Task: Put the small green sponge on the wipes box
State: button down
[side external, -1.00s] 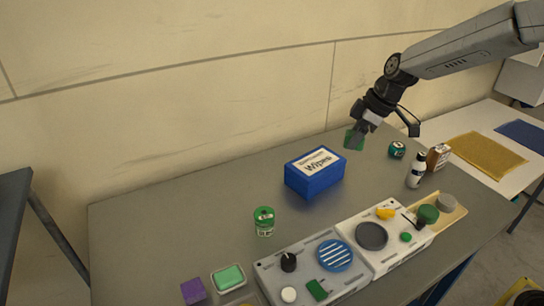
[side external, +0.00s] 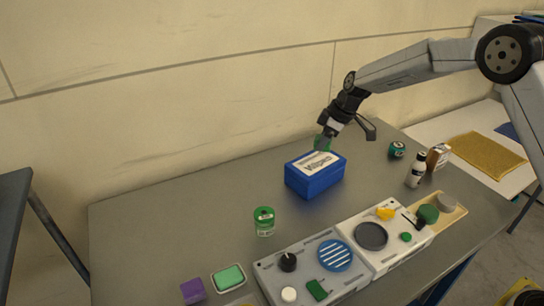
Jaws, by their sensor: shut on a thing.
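The wipes box (side external: 315,180) is a blue box with a white label on top, standing on the grey table. My gripper (side external: 326,135) is shut on the small green sponge (side external: 322,143). The sponge is at the back edge of the box top in the side view; I cannot tell whether it touches the box. The gripper's fingers hide part of the sponge.
A green-labelled can (side external: 264,221) stands in front of the box. A dark green tin (side external: 397,150), a white bottle (side external: 416,170) and a brown box (side external: 438,157) stand to the right. Grey trays (side external: 268,272) with small items, a green soap dish (side external: 229,278) and a purple block (side external: 193,291) lie in front.

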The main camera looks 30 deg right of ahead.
aim_at(316, 161)
jog(key=shift+w+f, duration=0.7)
jog(key=shift+f, duration=0.1)
jog(key=shift+w+f, duration=0.25)
jog(key=shift+f, duration=1.55)
jog(key=shift+f, duration=0.1)
jog(key=shift+c, duration=0.7)
grip_release()
jog(key=v, duration=1.2)
